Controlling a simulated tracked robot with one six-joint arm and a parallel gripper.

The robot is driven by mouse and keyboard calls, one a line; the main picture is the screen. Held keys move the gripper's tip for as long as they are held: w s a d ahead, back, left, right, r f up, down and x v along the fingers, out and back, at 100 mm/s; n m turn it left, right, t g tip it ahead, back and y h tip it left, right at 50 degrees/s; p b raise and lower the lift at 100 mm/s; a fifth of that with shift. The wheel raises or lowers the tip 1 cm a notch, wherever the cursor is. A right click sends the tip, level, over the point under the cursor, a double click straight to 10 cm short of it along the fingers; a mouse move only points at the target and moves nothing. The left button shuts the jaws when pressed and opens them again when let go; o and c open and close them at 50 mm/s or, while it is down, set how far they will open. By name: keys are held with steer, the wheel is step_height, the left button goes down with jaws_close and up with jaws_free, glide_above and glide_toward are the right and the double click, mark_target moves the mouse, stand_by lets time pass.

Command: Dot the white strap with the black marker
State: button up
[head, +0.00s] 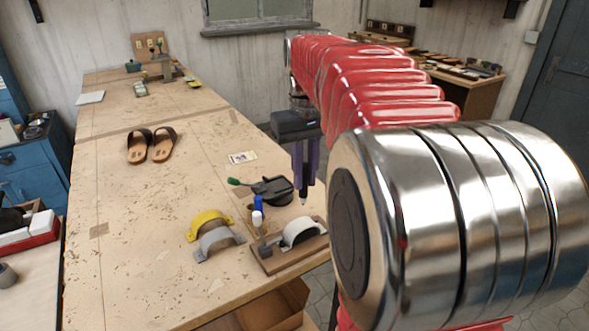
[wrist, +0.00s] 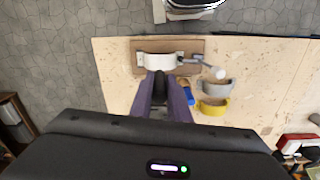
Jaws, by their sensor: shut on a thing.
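The white strap (head: 300,231) is an arched band on a wooden board (head: 287,262) at the near right table edge. It also shows in the wrist view (wrist: 158,62), beyond the fingertips. My gripper (head: 306,180) points down and is shut on the black marker (head: 303,197), whose pale tip sticks out below the fingers. The tip appears above the strap and apart from it in the head view. No dot is visible on the strap.
A grey strap (head: 216,240) and yellow strap (head: 207,220) stand left of the board. A white-knobbed lever (head: 258,219), a blue-topped item (head: 258,203) and a black green-handled tool (head: 272,189) are close by. Sandals (head: 152,146) lie farther back. The table's left front is clear.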

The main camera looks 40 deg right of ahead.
mark_target(303, 198)
steer(key=shift+a, duration=0.1)
stand_by(0.3)
steer(key=shift+f, duration=2.4)
steer(key=shift+f, duration=0.55)
steer(key=shift+r, duration=3.55)
steer(key=shift+s, duration=0.1)
